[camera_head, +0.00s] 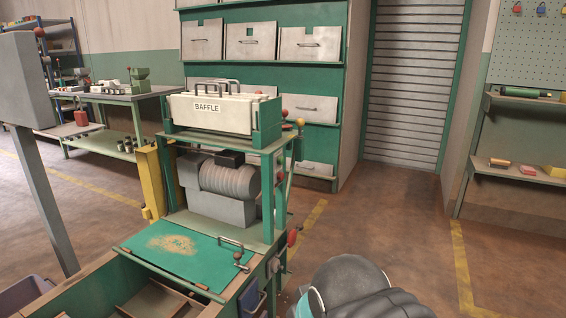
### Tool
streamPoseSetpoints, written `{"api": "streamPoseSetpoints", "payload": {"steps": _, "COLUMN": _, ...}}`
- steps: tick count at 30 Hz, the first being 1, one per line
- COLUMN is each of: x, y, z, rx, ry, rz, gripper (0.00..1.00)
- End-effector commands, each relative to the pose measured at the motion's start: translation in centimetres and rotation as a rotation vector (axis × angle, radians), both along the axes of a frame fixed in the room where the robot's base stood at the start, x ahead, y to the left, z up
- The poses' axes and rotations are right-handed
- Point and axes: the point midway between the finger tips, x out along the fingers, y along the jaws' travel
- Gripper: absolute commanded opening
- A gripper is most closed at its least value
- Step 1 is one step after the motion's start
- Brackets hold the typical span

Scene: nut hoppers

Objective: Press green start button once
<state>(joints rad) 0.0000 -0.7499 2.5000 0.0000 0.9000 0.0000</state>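I cannot make out a green start button in this view. The machine (268,228) stands at centre left, a green frame with a grey ribbed motor (230,180) inside. A small grey box (273,265) is on its right side, but its face is too small and oblique to read. A grey box on a post (22,80) stands at the left edge, with a red knob (39,32) near its top; no button shows on its visible side. Part of my dark arm shows at the bottom centre right. My gripper's fingers are out of view.
A bin labelled BAFFLE (207,107) sits atop the machine. A green sheet with tan crumbs (175,250) lies in front. Red knobs (292,237) stick out on the machine's right. Floor (390,215) is clear towards the shutter (410,80). Shelves (520,175) stand right.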

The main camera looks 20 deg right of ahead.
Motion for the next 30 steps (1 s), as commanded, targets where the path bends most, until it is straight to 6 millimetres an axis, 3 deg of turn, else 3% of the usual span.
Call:
{"api": "streamPoseSetpoints", "payload": {"steps": 1, "x": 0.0, "y": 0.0, "z": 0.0, "rx": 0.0, "ry": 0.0, "rz": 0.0, "gripper": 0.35}}
{"api": "streamPoseSetpoints", "payload": {"steps": 5, "x": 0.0, "y": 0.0, "z": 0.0, "rx": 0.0, "ry": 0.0, "rz": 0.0, "gripper": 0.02}}
{"api": "streamPoseSetpoints", "payload": {"steps": 6, "x": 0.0, "y": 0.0, "z": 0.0, "rx": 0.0, "ry": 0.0, "rz": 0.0, "gripper": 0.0}}
{"api": "streamPoseSetpoints", "payload": {"steps": 30, "x": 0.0, "y": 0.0, "z": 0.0, "rx": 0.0, "ry": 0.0, "rz": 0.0, "gripper": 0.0}}
